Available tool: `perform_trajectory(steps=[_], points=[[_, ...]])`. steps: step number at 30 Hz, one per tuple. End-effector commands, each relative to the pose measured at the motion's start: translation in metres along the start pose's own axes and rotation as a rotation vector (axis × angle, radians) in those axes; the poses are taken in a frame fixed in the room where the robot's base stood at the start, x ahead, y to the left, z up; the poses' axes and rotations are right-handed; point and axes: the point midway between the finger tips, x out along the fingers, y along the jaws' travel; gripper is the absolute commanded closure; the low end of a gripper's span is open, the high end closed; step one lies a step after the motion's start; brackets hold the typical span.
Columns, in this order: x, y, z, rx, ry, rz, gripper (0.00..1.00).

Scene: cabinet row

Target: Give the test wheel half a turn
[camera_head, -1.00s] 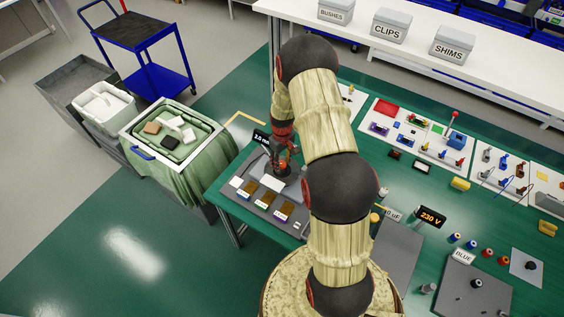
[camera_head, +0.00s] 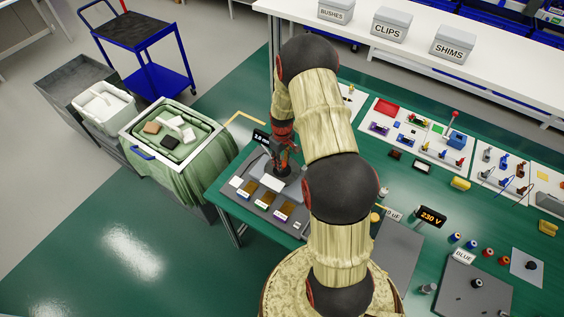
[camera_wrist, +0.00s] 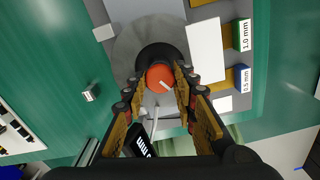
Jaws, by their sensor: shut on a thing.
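The test wheel shows in the wrist view as an orange-red round knob (camera_wrist: 160,77) with a small white mark, on a dark round base over a grey disc (camera_wrist: 125,50). My gripper (camera_wrist: 162,88) is shut on the knob, with one finger on either side of it. In the head view my gripper (camera_head: 282,166) points down at the grey test plate (camera_head: 240,194) on the green bench; the knob is mostly hidden there by the gripper.
Tan blocks with labels 1.0 mm (camera_wrist: 243,35) and 0.5 mm (camera_wrist: 242,77) lie beside the wheel. A black display (camera_head: 261,136) stands behind the plate. A green-draped bin (camera_head: 190,165) stands left of the bench. Part boards (camera_head: 415,135) lie to the right.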

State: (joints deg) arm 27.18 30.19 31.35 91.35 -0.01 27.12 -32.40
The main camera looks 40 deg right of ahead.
Motion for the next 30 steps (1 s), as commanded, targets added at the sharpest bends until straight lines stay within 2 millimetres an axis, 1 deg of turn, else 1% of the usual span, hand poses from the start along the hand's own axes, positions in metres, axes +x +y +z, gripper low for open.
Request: perform_trajectory(steps=[8,21,30], points=[[0.0014,-0.0001,0.0000,-0.183,0.000,0.000,0.98],[0.0010,0.0002,-0.0004,-0.598,0.001,0.001,0.98],[0.0007,0.0003,-0.0004,-0.844,0.001,0.001,0.98]])
